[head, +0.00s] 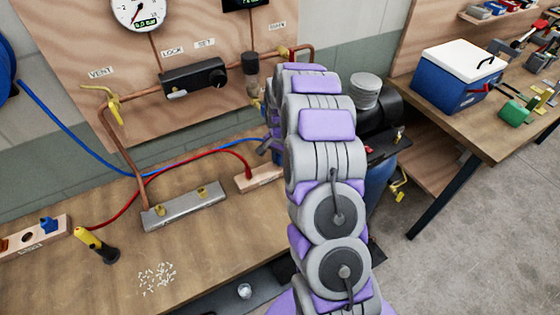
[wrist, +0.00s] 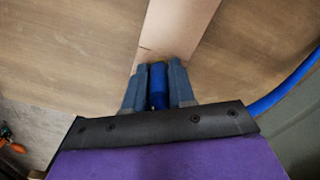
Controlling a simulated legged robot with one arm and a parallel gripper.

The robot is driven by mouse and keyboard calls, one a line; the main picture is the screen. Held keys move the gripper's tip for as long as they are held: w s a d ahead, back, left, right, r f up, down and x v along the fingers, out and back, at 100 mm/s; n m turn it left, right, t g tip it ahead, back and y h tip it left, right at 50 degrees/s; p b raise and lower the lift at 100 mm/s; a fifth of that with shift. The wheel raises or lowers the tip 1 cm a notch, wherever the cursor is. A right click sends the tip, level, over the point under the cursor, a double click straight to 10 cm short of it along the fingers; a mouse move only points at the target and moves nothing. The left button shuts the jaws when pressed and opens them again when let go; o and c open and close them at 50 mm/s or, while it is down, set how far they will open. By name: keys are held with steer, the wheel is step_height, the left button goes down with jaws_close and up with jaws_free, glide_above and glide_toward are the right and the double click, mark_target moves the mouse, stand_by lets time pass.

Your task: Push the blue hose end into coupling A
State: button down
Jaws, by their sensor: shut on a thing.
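In the wrist view my gripper (wrist: 159,72) is shut on the blue hose end (wrist: 159,88), which lies between its two fingers and points away from me. A small yellowish part shows at its tip, close to a pale wooden strip. I cannot tell whether they touch. In the head view my gripper (head: 270,146) is mostly hidden behind my arm, at the back of the bench. The blue hose (head: 72,140) runs to it from the left. A grey metal block with two brass fittings (head: 184,207) lies on the bench. No label marking coupling A is readable.
A red hose (head: 190,158) crosses the bench to a small wooden block (head: 260,179). A copper pipe (head: 125,150) comes down to the metal block. A yellow-handled tool (head: 95,243) and white bits (head: 156,278) are at the front left. A blue cooler (head: 460,80) stands at right.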

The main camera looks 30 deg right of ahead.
steer(key=shift+r+p, duration=0.55)
steer(key=shift+r, duration=0.95)
steer(key=shift+r+p, duration=0.6)
steer(key=shift+r, duration=0.75)
steer(key=shift+a, duration=0.1)
